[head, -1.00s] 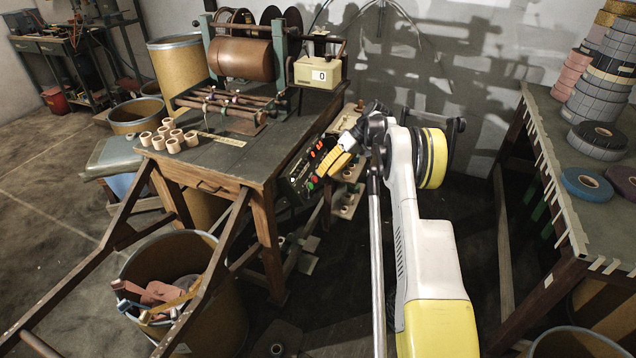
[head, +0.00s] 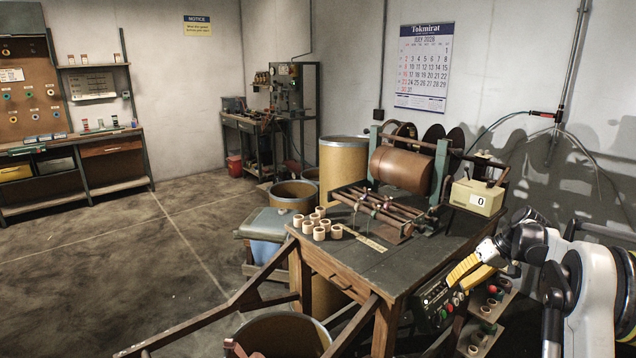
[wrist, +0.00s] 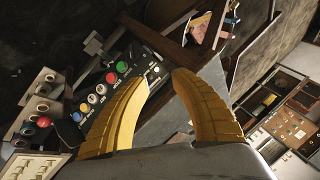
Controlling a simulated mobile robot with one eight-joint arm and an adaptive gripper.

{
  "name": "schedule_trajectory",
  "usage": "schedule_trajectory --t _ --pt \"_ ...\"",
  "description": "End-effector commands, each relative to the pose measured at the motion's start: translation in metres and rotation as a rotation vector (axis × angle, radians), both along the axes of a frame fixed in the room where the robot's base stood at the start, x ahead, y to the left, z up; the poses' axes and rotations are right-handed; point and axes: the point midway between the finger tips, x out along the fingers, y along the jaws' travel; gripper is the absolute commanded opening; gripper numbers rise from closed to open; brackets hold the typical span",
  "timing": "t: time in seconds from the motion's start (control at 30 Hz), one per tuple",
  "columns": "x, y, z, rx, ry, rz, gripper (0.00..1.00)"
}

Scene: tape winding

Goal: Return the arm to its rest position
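My arm (head: 590,290) is at the right of the head view, folded beside the winding table. My gripper (head: 467,273) has yellow fingers and is close to the control box (head: 436,307) on the table's right side. In the wrist view my gripper (wrist: 157,82) shows two curved yellow fingers spread apart with nothing between them. The control box (wrist: 124,66) with its coloured buttons lies beyond the fingers there. I cannot tell whether a finger touches it.
The winding table (head: 335,258) carries a winding machine (head: 402,168), a counter reading 0 (head: 478,196) and several small cores (head: 320,232). A bin (head: 285,335) stands at the front. Open floor (head: 120,260) lies to the left. The wall is behind my arm.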

Motion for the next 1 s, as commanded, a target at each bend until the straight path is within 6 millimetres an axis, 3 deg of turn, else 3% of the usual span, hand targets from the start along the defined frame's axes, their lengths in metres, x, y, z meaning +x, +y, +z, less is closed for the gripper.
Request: schedule_trajectory --t 0.03,0.2,0.37,0.5,0.73,0.9,1.0 --pt "-0.007 0.019 0.024 -0.025 0.002 -0.01 0.3" --pt "-0.041 0.073 0.086 -0.117 -0.002 -0.069 0.3" --pt "-0.09 0.121 0.13 -0.196 -0.027 -0.12 0.3" --pt "-0.142 0.158 0.154 -0.258 -0.064 -0.16 0.3" --pt "-0.238 0.202 0.163 -0.341 -0.153 -0.22 0.3" --pt "-0.304 0.223 0.147 -0.383 -0.234 -0.253 0.3" --pt "-0.333 0.229 0.133 -0.397 -0.277 -0.267 0.3"
